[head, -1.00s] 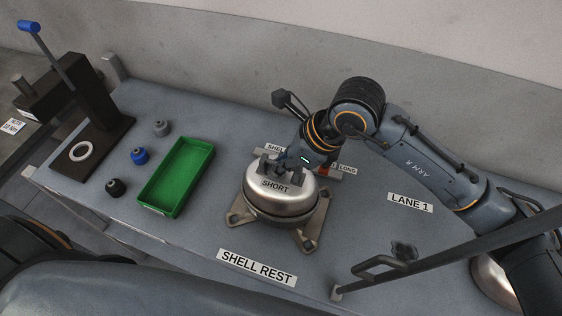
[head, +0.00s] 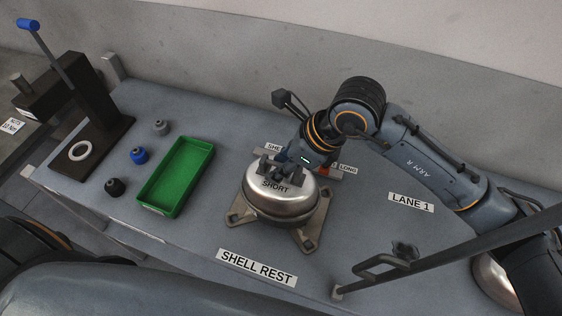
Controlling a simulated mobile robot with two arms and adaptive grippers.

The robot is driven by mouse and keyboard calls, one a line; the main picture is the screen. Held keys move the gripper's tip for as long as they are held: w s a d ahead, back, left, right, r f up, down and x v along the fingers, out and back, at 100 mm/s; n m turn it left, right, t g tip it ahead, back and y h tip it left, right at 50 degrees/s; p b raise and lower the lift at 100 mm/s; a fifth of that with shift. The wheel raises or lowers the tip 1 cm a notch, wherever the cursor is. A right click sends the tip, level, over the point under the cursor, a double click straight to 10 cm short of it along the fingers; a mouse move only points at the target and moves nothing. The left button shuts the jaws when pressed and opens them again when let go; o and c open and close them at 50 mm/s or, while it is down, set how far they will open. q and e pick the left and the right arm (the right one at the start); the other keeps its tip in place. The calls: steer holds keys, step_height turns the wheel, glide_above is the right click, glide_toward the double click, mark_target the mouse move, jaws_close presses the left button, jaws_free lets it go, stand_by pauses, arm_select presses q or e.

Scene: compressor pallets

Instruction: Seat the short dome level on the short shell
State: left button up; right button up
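The short dome (head: 258,190) is a shiny metal cap labelled SHORT, in the head view's centre. It sits on the short shell (head: 282,215), a metal body below it; the dome looks about level, but the fine fit of the seam is too small to tell. My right gripper (head: 279,173) is at the top of the dome, its dark fingers apart and close to the dome's top. Whether they touch it cannot be told. My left gripper is not in view.
The shell stands on a footed metal rest (head: 310,239) behind the SHELL REST label (head: 257,267). A green tray (head: 176,177) is to the left, with small black, blue and grey parts (head: 138,155) beyond it. A lever press (head: 95,120) stands far left. The bench around LANE 1 (head: 411,203) is mostly clear.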

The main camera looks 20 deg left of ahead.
steer(key=shift+f, duration=0.1)
steer(key=v, duration=1.2)
